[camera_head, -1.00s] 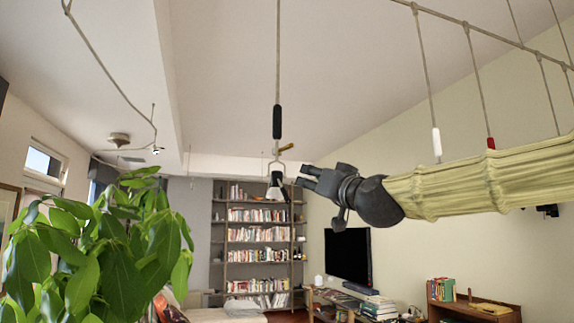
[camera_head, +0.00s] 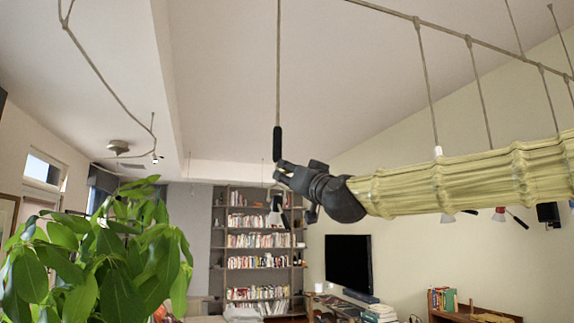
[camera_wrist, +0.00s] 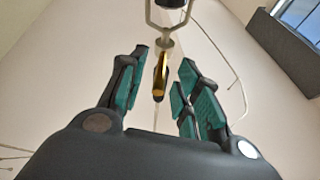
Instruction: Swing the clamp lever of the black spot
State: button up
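The black spot hangs on a thin rod, with a black cylinder (camera_head: 277,143) above a metal fork and a small lamp head (camera_head: 275,213). My gripper (camera_head: 279,172) is at the spot, just below the black cylinder, and covers part of the fork in the head view. The brass clamp lever (camera_wrist: 161,76) shows in the wrist view, between the teal-padded fingers of my gripper (camera_wrist: 158,84). The fingers are apart, with visible gaps to the lever on both sides. The fork (camera_wrist: 170,14) is at the top of that view. The lever is hidden in the head view.
A white spot (camera_head: 438,151) and a red-marked spot (camera_head: 499,215) hang to the right, near my arm. A leafy plant (camera_head: 100,255) fills the lower left. A bookshelf (camera_head: 258,250) and a television (camera_head: 348,262) stand behind. The air left of the black spot is clear.

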jog(key=shift+p+x, duration=0.35)
jog(key=shift+x, duration=0.7)
grip_shut()
